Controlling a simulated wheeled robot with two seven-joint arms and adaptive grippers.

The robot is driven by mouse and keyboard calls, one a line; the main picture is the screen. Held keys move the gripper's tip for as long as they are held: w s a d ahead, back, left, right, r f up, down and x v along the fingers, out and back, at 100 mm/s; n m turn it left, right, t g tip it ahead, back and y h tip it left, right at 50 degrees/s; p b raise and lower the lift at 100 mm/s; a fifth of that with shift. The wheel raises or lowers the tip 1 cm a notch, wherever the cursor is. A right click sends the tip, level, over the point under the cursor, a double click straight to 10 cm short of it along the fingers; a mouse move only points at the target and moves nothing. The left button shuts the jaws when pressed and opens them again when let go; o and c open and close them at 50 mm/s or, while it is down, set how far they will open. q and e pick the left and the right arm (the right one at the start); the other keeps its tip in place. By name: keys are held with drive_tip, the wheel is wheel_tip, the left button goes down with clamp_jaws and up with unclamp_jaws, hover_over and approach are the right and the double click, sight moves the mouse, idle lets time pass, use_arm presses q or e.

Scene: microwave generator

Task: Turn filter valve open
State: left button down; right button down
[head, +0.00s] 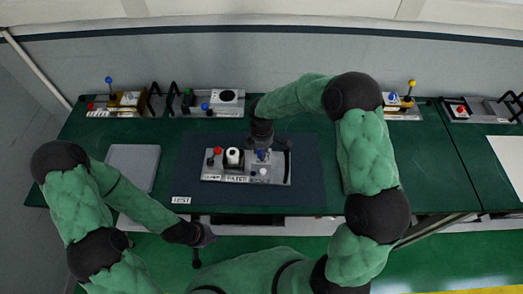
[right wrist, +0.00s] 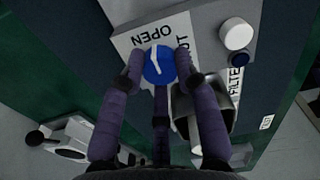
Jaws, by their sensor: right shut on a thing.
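The filter valve is a round blue knob (right wrist: 160,68) with a white pointer line, on a pale plate in the right wrist view. The plate carries the word OPEN (right wrist: 153,34) and a second, partly hidden word ending in UT. The pointer line runs up in the picture, toward the OPEN lettering. My right gripper (right wrist: 159,63) has its dark fingers around the knob and is shut on it. In the head view, my right gripper (head: 263,141) hangs over the right part of the test panel (head: 207,178). My left gripper (head: 204,236) is low at the table's front edge, away from the panel.
The panel lies on a dark mat (head: 305,175) on the green table. A red knob (head: 217,151) and a white cylinder (head: 233,156) stand left of the valve. A grey plate (head: 131,167) lies at left. Other device panels (head: 213,103) line the table's back.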

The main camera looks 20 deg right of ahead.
drive_tip(key=c, duration=0.9)
unclamp_jaws()
wheel_tip(320, 180, up, 12)
